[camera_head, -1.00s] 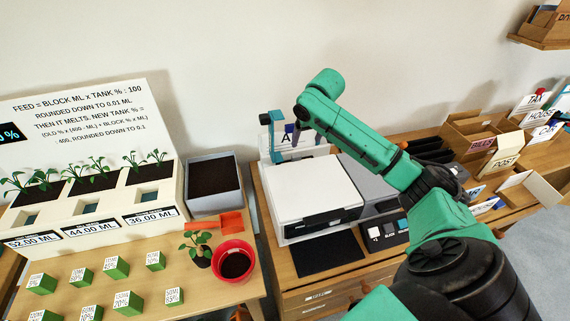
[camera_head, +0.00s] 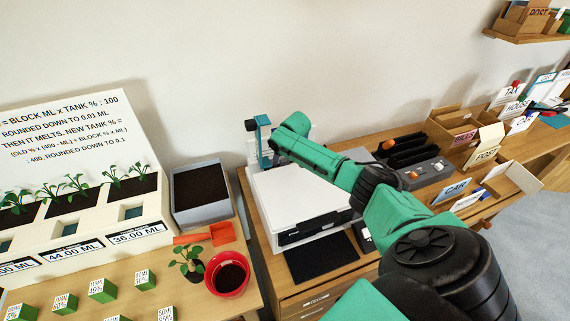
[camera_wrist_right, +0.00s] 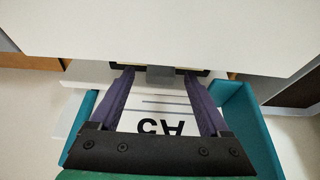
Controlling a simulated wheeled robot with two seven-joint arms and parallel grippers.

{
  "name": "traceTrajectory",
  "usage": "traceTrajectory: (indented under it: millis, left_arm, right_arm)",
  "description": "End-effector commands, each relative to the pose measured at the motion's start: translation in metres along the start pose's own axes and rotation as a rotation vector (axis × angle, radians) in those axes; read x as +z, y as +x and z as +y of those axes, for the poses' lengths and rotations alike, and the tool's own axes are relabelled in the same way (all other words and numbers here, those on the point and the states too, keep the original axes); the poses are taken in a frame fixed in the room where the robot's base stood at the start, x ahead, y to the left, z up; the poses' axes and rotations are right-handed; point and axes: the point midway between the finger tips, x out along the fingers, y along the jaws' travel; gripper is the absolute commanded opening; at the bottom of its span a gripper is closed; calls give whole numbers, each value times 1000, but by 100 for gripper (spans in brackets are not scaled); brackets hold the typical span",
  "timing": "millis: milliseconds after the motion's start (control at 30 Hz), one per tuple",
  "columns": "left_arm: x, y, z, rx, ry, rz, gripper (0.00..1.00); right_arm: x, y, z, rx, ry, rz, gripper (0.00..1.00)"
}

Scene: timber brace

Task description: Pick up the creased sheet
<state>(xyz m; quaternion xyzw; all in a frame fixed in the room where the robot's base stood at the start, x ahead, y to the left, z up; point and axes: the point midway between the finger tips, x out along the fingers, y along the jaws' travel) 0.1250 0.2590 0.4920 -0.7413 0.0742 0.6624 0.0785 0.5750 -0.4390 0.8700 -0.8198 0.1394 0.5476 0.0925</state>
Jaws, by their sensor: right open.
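My right gripper (camera_wrist_right: 160,74) is open, its two purple fingers spread apart in the right wrist view. A white sheet with large dark letters (camera_wrist_right: 160,126) shows between and beyond the fingers, flanked by two teal side pieces. I cannot tell whether the fingers touch it, and no crease is clear on it. In the head view, my green right arm reaches over the white printer (camera_head: 298,195) to its back edge. The arm hides the gripper and most of what stands there, leaving a teal upright piece (camera_head: 263,135) visible. My left gripper is not in view.
Left of the printer are a grey soil bin (camera_head: 202,194), an orange scoop (camera_head: 222,233), a red pot (camera_head: 228,275) and several green blocks. A black mat (camera_head: 320,258) lies before the printer. Labelled card holders (camera_head: 485,150) stand at the right.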

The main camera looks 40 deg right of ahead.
Motion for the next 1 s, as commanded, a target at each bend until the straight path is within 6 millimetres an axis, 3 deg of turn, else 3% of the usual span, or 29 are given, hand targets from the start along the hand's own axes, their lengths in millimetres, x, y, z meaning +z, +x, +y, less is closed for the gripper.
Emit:
traceTrajectory:
  millis: [167, 200, 400, 767, 1000]
  left_arm:
    - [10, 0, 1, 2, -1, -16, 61]
    - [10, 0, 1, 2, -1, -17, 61]
    - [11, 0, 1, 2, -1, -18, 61]
    - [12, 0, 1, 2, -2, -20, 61]
    - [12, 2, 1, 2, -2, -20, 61]
  right_arm:
    - [0, 1, 0, -1, 0, 1, 80]
    - [0, 1, 0, -1, 0, 1, 72]
    - [0, 1, 0, -1, 0, 0, 0]
    - [-1, -1, 0, -1, 0, 1, 0]
    - [-14, -31, 0, -2, 0, 5, 0]
